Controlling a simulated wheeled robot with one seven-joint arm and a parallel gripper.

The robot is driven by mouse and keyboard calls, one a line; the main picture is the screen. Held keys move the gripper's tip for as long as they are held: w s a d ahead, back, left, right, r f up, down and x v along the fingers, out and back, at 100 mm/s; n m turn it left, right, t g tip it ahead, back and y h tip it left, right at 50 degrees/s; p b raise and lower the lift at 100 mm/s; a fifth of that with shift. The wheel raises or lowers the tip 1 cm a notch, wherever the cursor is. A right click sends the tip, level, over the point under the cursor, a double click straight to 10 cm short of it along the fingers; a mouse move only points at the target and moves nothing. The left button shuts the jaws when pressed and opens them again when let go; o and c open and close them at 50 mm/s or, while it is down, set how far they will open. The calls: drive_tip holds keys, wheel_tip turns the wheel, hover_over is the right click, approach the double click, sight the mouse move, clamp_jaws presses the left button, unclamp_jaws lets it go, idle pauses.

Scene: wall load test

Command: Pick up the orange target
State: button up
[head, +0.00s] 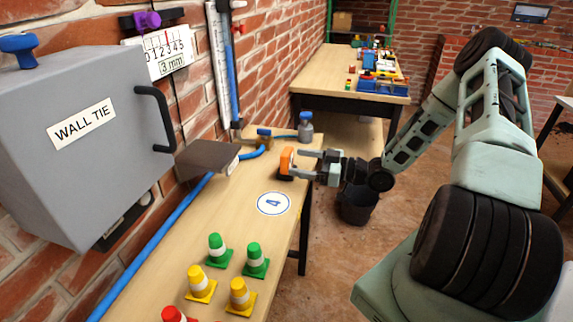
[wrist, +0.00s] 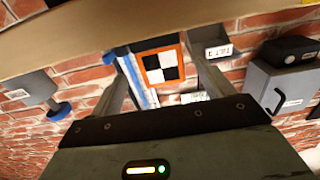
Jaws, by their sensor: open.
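The orange target (head: 286,163) stands on the near wooden table, close to its right edge. In the wrist view it is an orange-framed plate with a black-and-white checker (wrist: 163,65). My gripper (head: 303,164) reaches in low from the right, with its two fingers apart and pointing at the target. In the wrist view the target shows between the two fingertips. I cannot tell whether either finger touches it. The side of the target facing away from the head camera is hidden.
A grey "WALL TIE" box (head: 85,135) hangs on the brick wall at left. A grey-blue bottle (head: 305,127) stands behind the target. A round "4" marker (head: 273,204) and several small cones (head: 255,262) are on the nearer tabletop. A dark bucket (head: 357,205) stands on the floor.

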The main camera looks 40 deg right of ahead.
drive_tip(key=shift+p+x, duration=0.9)
drive_tip(key=shift+x, duration=2.35)
drive_tip(key=shift+a+f, duration=0.1)
drive_tip(key=shift+f, duration=0.05)
drive_tip(key=c, duration=1.2)
